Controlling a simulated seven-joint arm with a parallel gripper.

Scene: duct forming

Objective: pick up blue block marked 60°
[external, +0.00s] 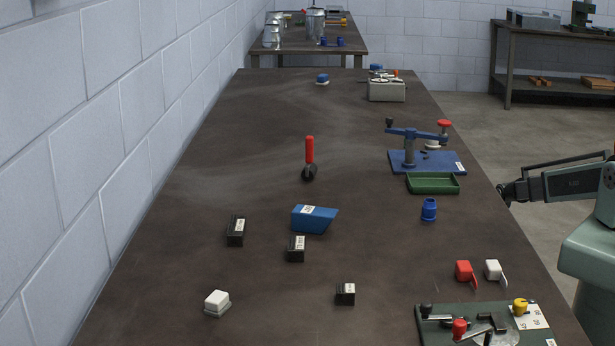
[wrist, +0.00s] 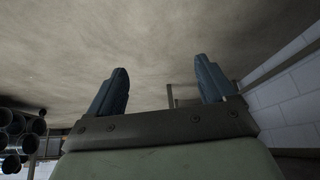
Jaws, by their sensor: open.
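A blue block (external: 318,221) with a slanted right end and a small white label on top lies near the middle of the table. The label is too small to read for certain. My gripper (external: 506,193) is at the right side of the picture, beyond the table's right edge, well away from the blue block. In the wrist view my gripper (wrist: 163,82) shows two fingers spread wide apart with nothing between them. The blue block is not in the wrist view.
Black labelled blocks (external: 235,231) (external: 296,249) (external: 345,294) lie left, in front and front-right of the blue block. A red-handled tool (external: 309,160) stands behind it. A blue cup-like piece (external: 429,209) and green tray (external: 433,183) are to the right. A wall runs along the left.

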